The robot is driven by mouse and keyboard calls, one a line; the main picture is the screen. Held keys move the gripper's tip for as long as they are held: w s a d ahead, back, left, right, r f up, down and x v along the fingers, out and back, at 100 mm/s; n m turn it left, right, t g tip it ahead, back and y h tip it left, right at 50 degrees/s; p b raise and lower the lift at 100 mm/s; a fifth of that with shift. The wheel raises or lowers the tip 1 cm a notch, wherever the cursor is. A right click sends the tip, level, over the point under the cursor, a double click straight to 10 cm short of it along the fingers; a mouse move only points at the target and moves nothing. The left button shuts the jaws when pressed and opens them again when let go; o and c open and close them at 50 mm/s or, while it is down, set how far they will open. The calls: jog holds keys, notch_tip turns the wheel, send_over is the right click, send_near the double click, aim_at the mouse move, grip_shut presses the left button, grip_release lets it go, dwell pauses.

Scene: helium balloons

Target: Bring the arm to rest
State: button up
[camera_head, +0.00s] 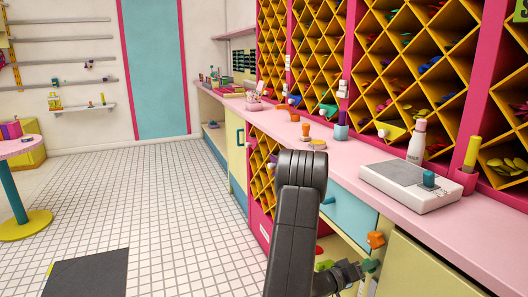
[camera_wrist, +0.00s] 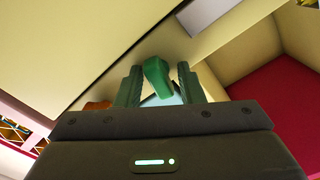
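My arm rises in the middle foreground of the head view and bends down toward the lower cabinets. My gripper (camera_head: 357,271) is low at the right, close to the cabinet fronts. In the wrist view, the two dark green fingers of my gripper (camera_wrist: 158,88) stand apart. A green handle-like piece (camera_wrist: 156,76) shows between them, with narrow gaps at the sides. I cannot tell whether it touches a finger.
A pink counter (camera_head: 348,158) runs along the right, with a white scale-like device (camera_head: 408,185) on it. An orange handle (camera_head: 376,240) is just above my gripper.

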jog(key=m+b, duration=0.3)
jog(key=m, duration=0.1)
jog(key=shift+f+b, duration=0.2)
jog(key=shift+b, duration=0.2)
jog(key=shift+r+m+b, duration=0.15)
jog(key=shift+m+b, duration=0.25)
jog(key=shift+m, duration=0.2)
jog(key=shift+r+n+p, duration=0.15)
jog(key=shift+n+p, duration=0.15)
jog(key=shift+p, duration=0.25)
